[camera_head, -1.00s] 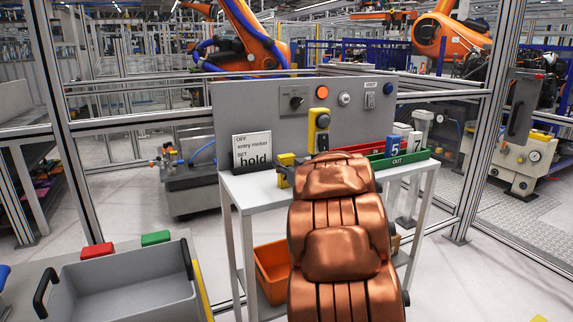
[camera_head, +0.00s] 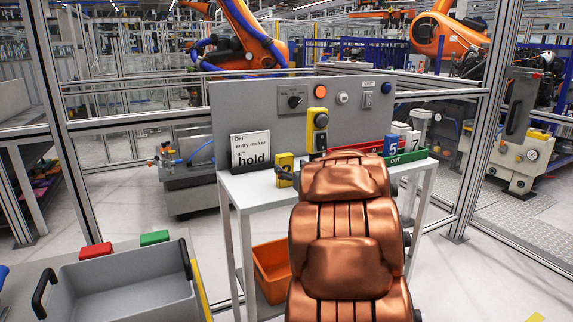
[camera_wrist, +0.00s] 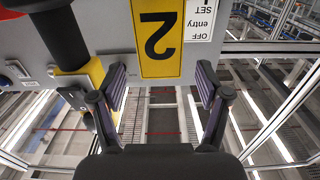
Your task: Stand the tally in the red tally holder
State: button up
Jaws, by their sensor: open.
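The yellow tally (camera_wrist: 160,38), marked with a black 2, appears upside down in the wrist view, ahead of my gripper (camera_wrist: 161,75). Its near end lies about level with the gap between the two spread fingertips, with space on both sides. My gripper is open and holds nothing. In the head view the yellow tally (camera_head: 284,160) stands on the table right of the sign, partly behind a dark part of my gripper. The red tally holder (camera_head: 345,151), at the table's back right, is partly hidden by my arm.
A green holder (camera_head: 408,157) marked OUT stands before the red one, with a blue 5 tally (camera_head: 391,146) and white 7 tally (camera_head: 412,139) near them. A yellow button box (camera_head: 317,122) is on the grey panel. The sign (camera_head: 250,151) stands left.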

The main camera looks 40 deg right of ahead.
jog(key=v, duration=0.7)
jog(key=shift+s+a, duration=0.1)
jog(key=shift+s, duration=0.05)
